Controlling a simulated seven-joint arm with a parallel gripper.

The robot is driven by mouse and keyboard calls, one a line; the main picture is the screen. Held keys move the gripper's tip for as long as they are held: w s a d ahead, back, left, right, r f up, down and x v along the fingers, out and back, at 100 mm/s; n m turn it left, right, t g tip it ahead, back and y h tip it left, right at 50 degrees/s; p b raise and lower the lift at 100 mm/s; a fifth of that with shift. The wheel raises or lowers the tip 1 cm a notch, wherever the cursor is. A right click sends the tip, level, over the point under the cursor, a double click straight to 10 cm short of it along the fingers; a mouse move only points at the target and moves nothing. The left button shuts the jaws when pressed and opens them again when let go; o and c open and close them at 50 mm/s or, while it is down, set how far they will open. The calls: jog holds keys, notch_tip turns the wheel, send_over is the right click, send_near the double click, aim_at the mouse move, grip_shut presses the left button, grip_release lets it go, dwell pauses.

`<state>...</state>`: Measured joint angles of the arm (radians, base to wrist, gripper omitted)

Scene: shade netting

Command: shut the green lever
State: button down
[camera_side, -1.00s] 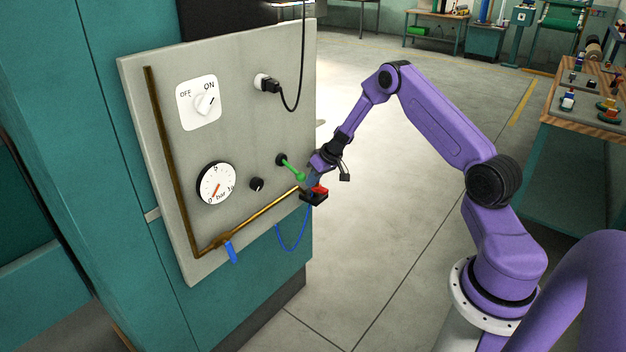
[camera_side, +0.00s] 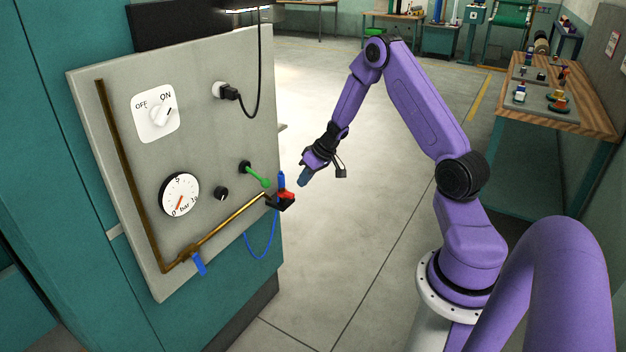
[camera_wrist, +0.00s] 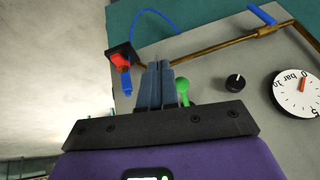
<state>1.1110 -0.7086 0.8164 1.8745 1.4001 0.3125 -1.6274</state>
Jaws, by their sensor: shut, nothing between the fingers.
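The green lever (camera_side: 256,177) sticks out from a black hub on the grey panel, slanting down to the right to a round green end. In the wrist view the lever (camera_wrist: 182,91) shows just right of my fingers, partly hidden behind them. My gripper (camera_side: 303,182) is to the right of the lever in the side view, off the panel and apart from it. Its blue-grey fingers (camera_wrist: 158,66) are shut together with nothing between them.
A black and red fitting with a blue upright piece (camera_side: 281,180) sits at the panel's right edge, close to the lever. A brass pipe with a blue handle (camera_side: 199,263), a gauge (camera_side: 179,194), a black knob (camera_side: 221,193), a plug (camera_side: 229,92) and a rotary switch (camera_side: 156,113) are on the panel.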

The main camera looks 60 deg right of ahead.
jog(key=shift+s+d+r, duration=0.1)
jog(key=shift+s+r, duration=0.05)
jog(key=shift+s, duration=0.55)
jog(key=shift+s+d+r, duration=0.1)
jog(key=shift+s, duration=0.6)
